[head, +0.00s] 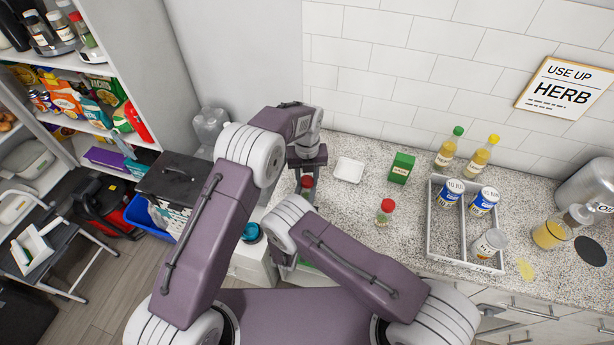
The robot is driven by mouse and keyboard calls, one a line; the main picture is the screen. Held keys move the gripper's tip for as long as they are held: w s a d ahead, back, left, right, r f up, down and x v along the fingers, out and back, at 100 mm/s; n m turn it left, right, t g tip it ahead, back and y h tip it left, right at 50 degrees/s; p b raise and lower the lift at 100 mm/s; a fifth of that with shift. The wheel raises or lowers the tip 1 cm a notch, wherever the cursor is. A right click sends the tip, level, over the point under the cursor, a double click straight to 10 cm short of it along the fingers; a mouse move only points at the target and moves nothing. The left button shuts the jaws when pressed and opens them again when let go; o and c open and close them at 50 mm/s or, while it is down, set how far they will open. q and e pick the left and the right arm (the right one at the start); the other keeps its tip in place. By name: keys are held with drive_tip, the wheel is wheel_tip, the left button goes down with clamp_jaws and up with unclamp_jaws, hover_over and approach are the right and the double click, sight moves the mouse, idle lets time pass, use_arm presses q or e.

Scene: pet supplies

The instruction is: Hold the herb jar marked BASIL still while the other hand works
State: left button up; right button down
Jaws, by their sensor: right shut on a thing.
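A jar with a red lid (307,182) stands upright at the left end of the counter, its lower part hidden by my right arm. Its label cannot be read. My left gripper (307,170) points down just above the lid, with its fingers apart. My right gripper is mostly hidden behind my right arm, low beside this jar, and is shut on it as far as I can tell. A second red-lidded jar (385,211) stands free to the right; its label is too small to read.
A white dish (349,169) and a green box (401,168) stand behind. A grey divided crate (436,238) on the right holds several cans and jars. Two yellow bottles (446,150) stand at the wall. Glasses (549,234) stand far right. The counter around the second jar is clear.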

use_arm(q)
clamp_jaws()
drive_tip(key=n, duration=0.8)
drive_tip(key=shift+n, duration=0.3)
drive_tip(key=n, duration=1.2)
drive_tip(key=shift+d+r+n, duration=0.1)
drive_tip(key=shift+n, duration=0.3)
drive_tip(key=n, duration=0.6)
drive_tip(key=shift+w+n, duration=0.1)
drive_tip(key=shift+n, duration=0.3)
drive_tip(key=n, duration=1.2)
drive_tip(key=shift+n, duration=0.4)
drive_tip(key=n, duration=0.6)
drive_tip(key=shift+n, duration=0.3)
drive_tip(key=n, duration=0.6)
drive_tip(key=shift+r+n, duration=0.1)
drive_tip(key=shift+n, duration=0.3)
drive_tip(key=shift+r, duration=0.2)
